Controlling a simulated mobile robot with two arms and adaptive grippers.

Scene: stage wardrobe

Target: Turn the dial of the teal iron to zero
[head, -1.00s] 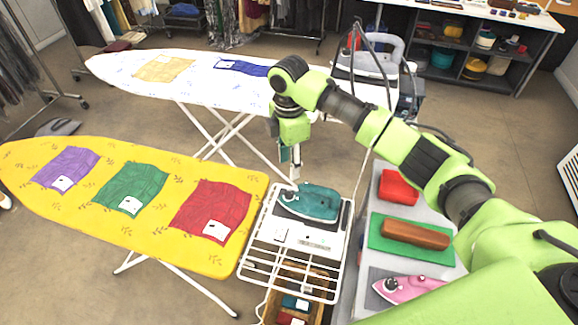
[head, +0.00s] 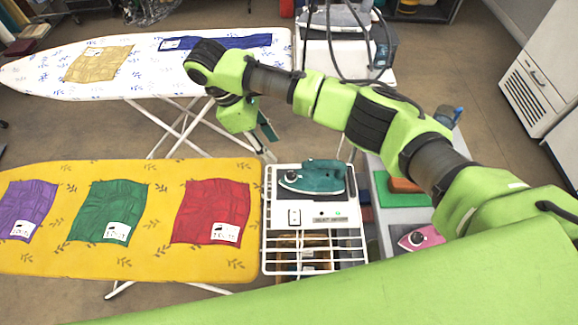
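The teal iron (head: 318,176) rests on its side or soleplate on a white unit at the end of the yellow ironing board, nose to the left. My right gripper (head: 270,153) hangs up and to the left of the iron's nose, pointing down, apart from the iron as far as I can tell. Nothing shows in it; its finger gap is unclear. My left gripper is out of view.
The white wire rack (head: 264,236) surrounds the unit. The yellow ironing board (head: 160,172) bears purple, green and red cloths. A white ironing board (head: 60,72) stands behind. A pink iron (head: 420,238) and brown block (head: 404,185) lie to the right.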

